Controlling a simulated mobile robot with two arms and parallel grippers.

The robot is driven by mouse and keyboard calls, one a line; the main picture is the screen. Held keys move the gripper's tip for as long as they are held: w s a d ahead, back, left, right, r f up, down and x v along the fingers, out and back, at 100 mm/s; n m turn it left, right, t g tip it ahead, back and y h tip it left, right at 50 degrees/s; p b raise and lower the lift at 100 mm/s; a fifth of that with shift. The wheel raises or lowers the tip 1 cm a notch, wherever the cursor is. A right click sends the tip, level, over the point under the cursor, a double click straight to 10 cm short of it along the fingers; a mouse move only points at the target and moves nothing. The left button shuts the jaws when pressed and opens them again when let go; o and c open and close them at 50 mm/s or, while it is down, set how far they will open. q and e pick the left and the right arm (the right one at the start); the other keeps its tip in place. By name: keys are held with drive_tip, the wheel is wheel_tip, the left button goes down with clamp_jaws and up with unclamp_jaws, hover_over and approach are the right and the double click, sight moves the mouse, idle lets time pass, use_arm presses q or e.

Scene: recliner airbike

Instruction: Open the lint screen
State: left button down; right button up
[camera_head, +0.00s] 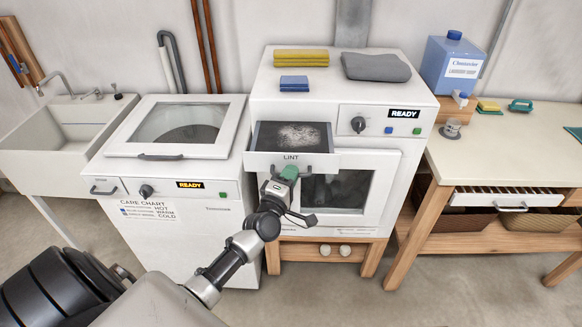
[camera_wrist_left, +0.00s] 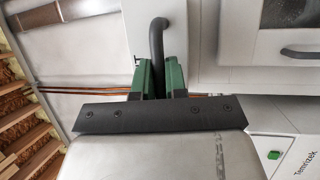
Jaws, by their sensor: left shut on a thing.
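The lint screen (camera_head: 262,158) is a white-fronted drawer marked LINT at the upper left of the dryer's front. It stands pulled out, and grey lint shows on its dark mesh. My left gripper (camera_head: 288,173) is at the drawer front, just below the LINT label, and is shut on the lint screen's handle. In the left wrist view, the green fingers of my left gripper (camera_wrist_left: 161,78) sit on both sides of the dark curved handle (camera_wrist_left: 157,38). In the head view my fingers mostly hide the handle. My right gripper is not in view.
The white dryer (camera_head: 417,118) has a dark-windowed door (camera_head: 380,190) below the screen. A washer (camera_head: 225,125) with a closed lid stands to the left, beside a sink (camera_head: 60,130). A wooden table (camera_head: 510,150) with a blue detergent jug (camera_head: 450,60) stands right. Floor in front is clear.

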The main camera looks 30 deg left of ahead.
use_arm(q)
drive_tip(key=shift+s+d, duration=0.25)
drive_tip(key=shift+s, duration=0.2)
drive_tip(key=c, duration=1.5)
unclamp_jaws()
drive_tip(key=shift+o, duration=0.2)
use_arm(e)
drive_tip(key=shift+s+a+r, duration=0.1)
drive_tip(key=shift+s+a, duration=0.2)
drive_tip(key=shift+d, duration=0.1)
use_arm(q)
drive_tip(key=b+v, duration=0.2)
drive_tip(key=v, duration=0.8)
drive_tip(key=shift+s, duration=0.35)
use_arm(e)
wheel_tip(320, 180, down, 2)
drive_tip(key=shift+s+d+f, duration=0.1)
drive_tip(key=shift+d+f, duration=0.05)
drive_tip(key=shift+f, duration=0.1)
use_arm(q)
drive_tip(key=shift+f, duration=0.15)
